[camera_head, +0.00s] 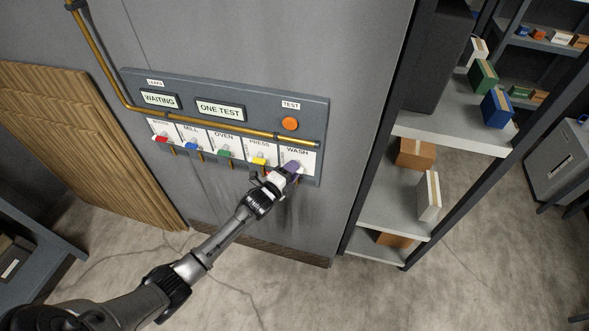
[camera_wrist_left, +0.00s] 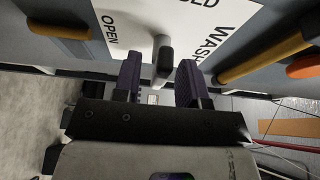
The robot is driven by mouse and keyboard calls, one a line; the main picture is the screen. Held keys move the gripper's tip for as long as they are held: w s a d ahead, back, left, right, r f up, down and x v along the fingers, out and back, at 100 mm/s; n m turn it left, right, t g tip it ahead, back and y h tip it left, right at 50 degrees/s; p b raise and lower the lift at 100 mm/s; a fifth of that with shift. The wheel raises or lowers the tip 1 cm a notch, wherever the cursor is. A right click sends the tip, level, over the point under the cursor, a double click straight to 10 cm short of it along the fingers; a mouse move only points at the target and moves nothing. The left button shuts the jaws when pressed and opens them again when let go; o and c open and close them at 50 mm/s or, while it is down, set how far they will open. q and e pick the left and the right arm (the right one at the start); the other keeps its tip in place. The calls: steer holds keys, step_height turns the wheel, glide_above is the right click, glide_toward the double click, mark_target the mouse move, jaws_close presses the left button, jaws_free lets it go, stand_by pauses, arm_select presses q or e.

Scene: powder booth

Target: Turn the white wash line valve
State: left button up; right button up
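The wash valve sits on the white WASH plate (camera_head: 306,157), the rightmost on the wall panel. In the head view my left gripper (camera_head: 292,169) is at this plate and hides most of the valve. In the left wrist view the valve's dark hub and pale stem (camera_wrist_left: 164,58) show ahead of and between my left fingertips (camera_wrist_left: 160,72). The fingers are apart, with a gap on each side of the valve. I cannot tell the exact angle of its lever. The plate carries the words OPEN and WASH in that view. My right gripper is not in view.
Red (camera_head: 161,139), blue (camera_head: 191,146), green (camera_head: 224,153) and yellow (camera_head: 258,161) valves line the panel to the left. A brass pipe (camera_head: 215,127) runs above them. An orange TEST button (camera_head: 290,124) is above the wash plate. Shelves with boxes (camera_head: 450,134) stand at right.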

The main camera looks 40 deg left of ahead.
arm_select(q)
steer(key=shift+w, duration=0.55)
jaws_close()
